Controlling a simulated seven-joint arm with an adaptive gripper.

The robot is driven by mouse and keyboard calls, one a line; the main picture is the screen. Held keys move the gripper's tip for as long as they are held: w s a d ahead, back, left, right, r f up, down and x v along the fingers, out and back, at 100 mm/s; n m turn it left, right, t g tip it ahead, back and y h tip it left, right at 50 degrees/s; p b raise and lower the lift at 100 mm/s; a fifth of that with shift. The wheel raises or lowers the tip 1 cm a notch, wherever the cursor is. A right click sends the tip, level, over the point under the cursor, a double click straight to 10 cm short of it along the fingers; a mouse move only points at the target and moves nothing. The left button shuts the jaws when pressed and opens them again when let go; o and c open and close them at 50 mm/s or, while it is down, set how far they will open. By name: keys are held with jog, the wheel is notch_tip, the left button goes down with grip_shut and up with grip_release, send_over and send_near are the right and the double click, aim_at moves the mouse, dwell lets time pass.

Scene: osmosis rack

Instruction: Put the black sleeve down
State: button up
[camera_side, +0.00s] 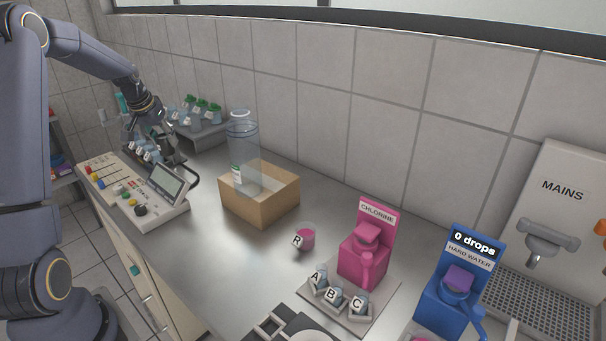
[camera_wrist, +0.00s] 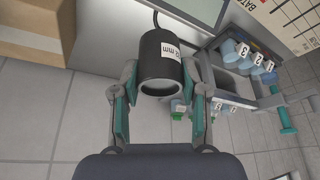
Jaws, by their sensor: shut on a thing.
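The black sleeve (camera_wrist: 161,58) is a short, hollow black cylinder with a white label whose print ends in "mm". In the wrist view it sits between the two fingers of my gripper (camera_wrist: 160,84), with its open end facing the camera. My gripper is shut on it. In the side view my gripper (camera_side: 163,143) is at the far left end of the bench, above and behind the grey-screened console. The sleeve is too small and covered there to make out. I cannot tell from the views whether the sleeve touches anything beneath it.
Green-capped bottles (camera_side: 203,106) stand behind. Bare bench (camera_side: 225,250) lies in front of the box.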

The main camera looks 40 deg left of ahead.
jog(key=shift+d+r, duration=0.15)
jog(key=shift+r, duration=0.8)
jog(key=s+d, duration=0.4)
jog(key=d, duration=0.5)
jog(key=s+d, duration=0.5)
jog(key=d, duration=0.3)
jog(key=shift+n, duration=0.3)
notch_tip(320, 180, down, 18)
jog(key=shift+d+r, duration=0.1)
jog(key=shift+r, duration=0.05)
jog(key=shift+f, duration=0.25)
jog(key=shift+f, duration=0.1)
jog(key=o, duration=1.1)
